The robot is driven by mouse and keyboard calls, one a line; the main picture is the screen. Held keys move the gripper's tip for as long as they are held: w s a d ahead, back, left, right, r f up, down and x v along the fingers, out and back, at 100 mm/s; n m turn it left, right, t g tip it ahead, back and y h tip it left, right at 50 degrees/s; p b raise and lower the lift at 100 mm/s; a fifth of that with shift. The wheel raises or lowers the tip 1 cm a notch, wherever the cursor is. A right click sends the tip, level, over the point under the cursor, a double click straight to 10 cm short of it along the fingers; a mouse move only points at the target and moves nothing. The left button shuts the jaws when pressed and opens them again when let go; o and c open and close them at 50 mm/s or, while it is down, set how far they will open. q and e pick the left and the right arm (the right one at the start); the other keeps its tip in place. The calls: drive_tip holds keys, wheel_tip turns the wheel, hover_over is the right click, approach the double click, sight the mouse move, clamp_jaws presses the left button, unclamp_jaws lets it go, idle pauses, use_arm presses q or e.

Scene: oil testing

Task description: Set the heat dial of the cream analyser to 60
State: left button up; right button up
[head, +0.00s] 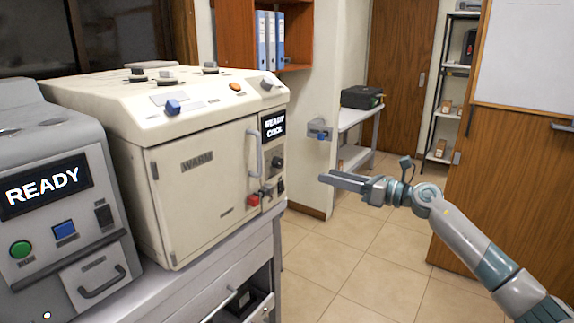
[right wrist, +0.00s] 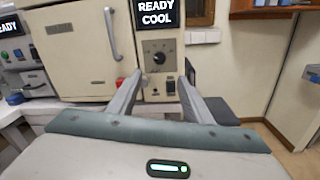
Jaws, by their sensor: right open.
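The cream analyser (head: 205,190) is a cream-coloured cabinet with a door marked WARM, standing on the bench. Its small screen (head: 274,124) reads READY COOL, and the screen (right wrist: 157,13) also shows in the right wrist view. Below the screen is the dark round heat dial (head: 277,162), seen face-on in the right wrist view (right wrist: 159,58); its scale is too small to read. My right gripper (head: 325,179) is right of the analyser, apart from it. In the right wrist view its open, empty fingers (right wrist: 157,82) point toward the panel, below the dial. My left gripper is out of view.
A grey machine (head: 60,200) with a READY screen stands left of the analyser. A door handle (head: 254,152) and a red knob (head: 254,200) stick out near the dial. The tiled floor (head: 345,245) between bench and wooden door is clear.

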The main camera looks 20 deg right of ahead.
sight(281, 164)
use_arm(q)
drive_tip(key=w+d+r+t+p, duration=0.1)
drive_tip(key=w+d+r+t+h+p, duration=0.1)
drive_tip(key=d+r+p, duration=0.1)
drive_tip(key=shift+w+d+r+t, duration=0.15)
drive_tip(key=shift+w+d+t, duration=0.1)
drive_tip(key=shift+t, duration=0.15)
use_arm(e)
drive_tip(key=x, duration=1.5)
drive_tip(key=shift+w+a, duration=0.1)
drive_tip(key=shift+w, duration=0.05)
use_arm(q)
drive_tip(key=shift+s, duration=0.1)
use_arm(e)
drive_tip(key=c, duration=1.1)
